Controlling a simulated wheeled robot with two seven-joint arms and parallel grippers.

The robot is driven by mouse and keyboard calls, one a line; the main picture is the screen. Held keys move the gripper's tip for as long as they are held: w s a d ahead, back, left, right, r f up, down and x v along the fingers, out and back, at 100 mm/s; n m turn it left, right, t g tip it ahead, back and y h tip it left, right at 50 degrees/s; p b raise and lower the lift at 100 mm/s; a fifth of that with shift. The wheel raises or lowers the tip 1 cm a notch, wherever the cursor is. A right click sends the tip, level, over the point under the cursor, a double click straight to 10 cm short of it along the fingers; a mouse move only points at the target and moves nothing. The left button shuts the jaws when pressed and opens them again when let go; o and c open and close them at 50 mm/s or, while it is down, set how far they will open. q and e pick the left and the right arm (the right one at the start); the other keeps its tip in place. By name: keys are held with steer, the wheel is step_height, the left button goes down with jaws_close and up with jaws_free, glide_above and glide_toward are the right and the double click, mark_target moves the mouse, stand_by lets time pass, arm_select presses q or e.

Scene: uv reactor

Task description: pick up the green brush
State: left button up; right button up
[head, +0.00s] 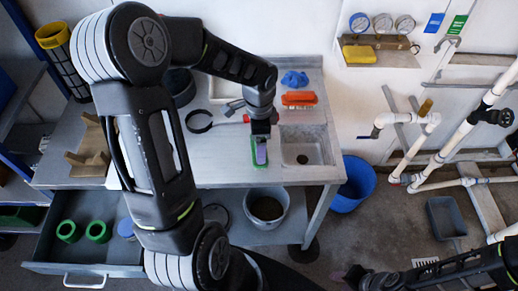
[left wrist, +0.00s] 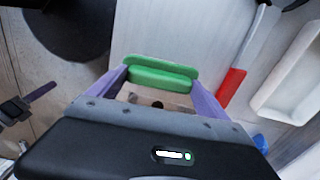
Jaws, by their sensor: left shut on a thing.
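The green brush (head: 254,161) is at the front part of the workbench, left of the sink, in the head view. My left gripper (head: 260,148) is over it, pointing down. In the left wrist view the green brush (left wrist: 160,76) lies between the two purple fingers of my left gripper (left wrist: 158,86), which are shut on it. I cannot tell whether the brush touches the bench top. My right gripper (head: 362,279) is low at the bottom edge of the head view, away from the bench; its finger opening is unclear.
The workbench (head: 215,165) carries an orange brush (head: 299,98), a blue cloth-like item (head: 294,79) and a sink (head: 302,152). An open drawer (head: 75,240) holds green rings. A grey bucket (head: 266,206) is below the bench and a blue bucket (head: 355,182) to its right. White pipes stand right.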

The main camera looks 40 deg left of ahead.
arm_select(q)
steer(key=c, duration=0.5)
steer(key=shift+o, duration=0.2)
step_height(320, 180, up, 10)
steer(key=shift+b, duration=0.35)
stand_by(0.3)
